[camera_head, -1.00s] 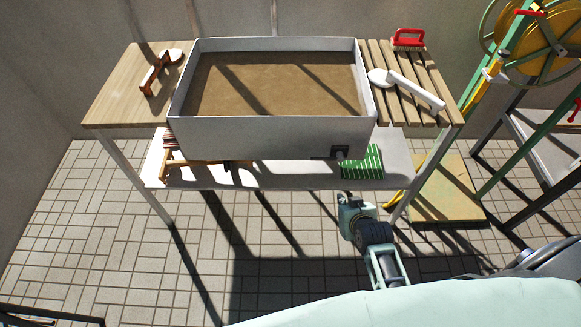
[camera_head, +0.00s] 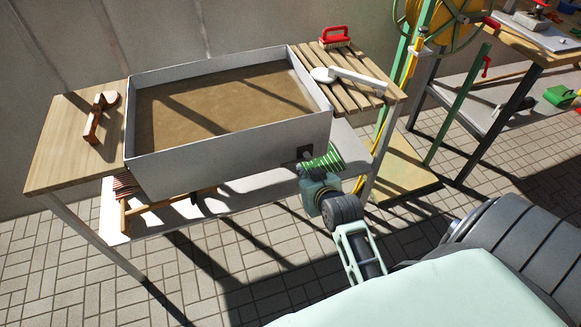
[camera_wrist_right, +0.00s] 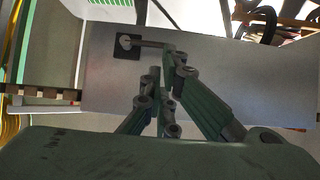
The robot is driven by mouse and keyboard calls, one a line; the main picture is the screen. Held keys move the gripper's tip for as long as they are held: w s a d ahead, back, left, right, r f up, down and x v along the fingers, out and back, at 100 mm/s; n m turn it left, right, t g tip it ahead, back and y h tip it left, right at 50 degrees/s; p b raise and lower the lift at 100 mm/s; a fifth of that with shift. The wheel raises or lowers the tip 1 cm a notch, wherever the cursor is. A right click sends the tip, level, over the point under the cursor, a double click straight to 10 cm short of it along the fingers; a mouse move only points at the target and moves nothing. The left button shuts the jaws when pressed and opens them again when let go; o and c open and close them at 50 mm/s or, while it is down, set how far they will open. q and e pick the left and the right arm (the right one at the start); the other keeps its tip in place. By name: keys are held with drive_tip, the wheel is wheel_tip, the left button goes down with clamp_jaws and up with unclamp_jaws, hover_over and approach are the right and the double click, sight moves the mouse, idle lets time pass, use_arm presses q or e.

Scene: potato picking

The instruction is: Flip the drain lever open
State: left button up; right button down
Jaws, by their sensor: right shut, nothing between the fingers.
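The white sink (camera_head: 235,150) holds brown, muddy-looking contents and stands on the table. Its drain fitting, a dark square plate (camera_head: 305,153), is low on the front wall near the right corner. In the right wrist view the plate (camera_wrist_right: 127,55) carries a grey drain lever (camera_wrist_right: 150,43) that lies level, pointing to picture right. My right gripper (camera_wrist_right: 165,70) is shut and empty, its fingertips close to the lever's free end; I cannot tell whether they touch. In the head view my right gripper (camera_head: 312,172) is just below the drain plate and partly hides that area. My left gripper is not in view.
A wooden tool (camera_head: 100,118) lies on the left tabletop. A red brush (camera_head: 335,37) and a white-handled tool (camera_head: 350,78) lie on the right slats. A hose reel (camera_head: 440,20) stands right.

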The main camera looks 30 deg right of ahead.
sight(289, 164)
drive_tip(key=b+x, duration=0.1)
drive_tip(key=x, duration=1.2)
drive_tip(key=shift+w, duration=0.2)
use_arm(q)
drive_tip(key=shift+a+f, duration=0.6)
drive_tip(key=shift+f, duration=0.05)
use_arm(e)
drive_tip(key=shift+w+f, duration=0.1)
drive_tip(key=shift+f, duration=0.05)
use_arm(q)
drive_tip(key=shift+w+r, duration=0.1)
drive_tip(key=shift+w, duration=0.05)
